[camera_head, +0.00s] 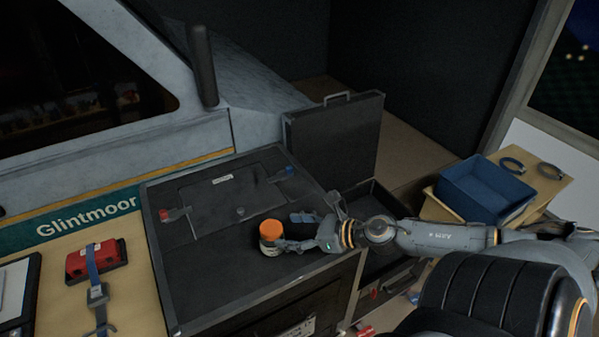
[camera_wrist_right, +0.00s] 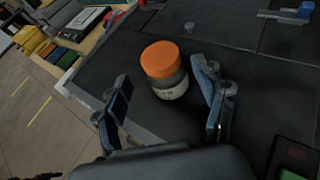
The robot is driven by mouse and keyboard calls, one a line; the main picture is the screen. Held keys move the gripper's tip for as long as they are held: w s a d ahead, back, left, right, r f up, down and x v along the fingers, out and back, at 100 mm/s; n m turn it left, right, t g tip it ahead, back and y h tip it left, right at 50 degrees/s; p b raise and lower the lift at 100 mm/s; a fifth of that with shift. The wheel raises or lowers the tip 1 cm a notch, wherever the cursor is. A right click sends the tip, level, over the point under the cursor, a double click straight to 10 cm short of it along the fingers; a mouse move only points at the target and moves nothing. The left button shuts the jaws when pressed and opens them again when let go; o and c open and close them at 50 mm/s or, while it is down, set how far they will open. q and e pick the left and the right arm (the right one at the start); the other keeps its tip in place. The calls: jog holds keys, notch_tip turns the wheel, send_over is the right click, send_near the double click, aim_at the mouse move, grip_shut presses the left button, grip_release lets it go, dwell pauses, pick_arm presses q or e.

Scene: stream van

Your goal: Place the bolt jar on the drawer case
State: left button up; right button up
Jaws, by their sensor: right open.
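The bolt jar (camera_head: 270,239) has an orange lid and stands upright on the black top of what looks like the drawer case (camera_head: 215,275), near its right side. It also shows in the right wrist view (camera_wrist_right: 167,72). My right gripper (camera_head: 292,230) reaches in from the right, just beside the jar. Its fingers are open, with the jar between or just beyond their tips in the right wrist view; I see no clear contact. My left gripper is out of view.
A raised dark lid (camera_head: 340,140) with a handle stands behind an open dark bin at the right. A blue tray (camera_head: 484,190) and two rings sit on a wooden shelf farther right. A red pouch (camera_head: 97,260) lies on the left bench. The case top left of the jar is mostly clear.

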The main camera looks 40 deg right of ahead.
jog(key=shift+v, duration=1)
jog(key=shift+w, duration=0.1)
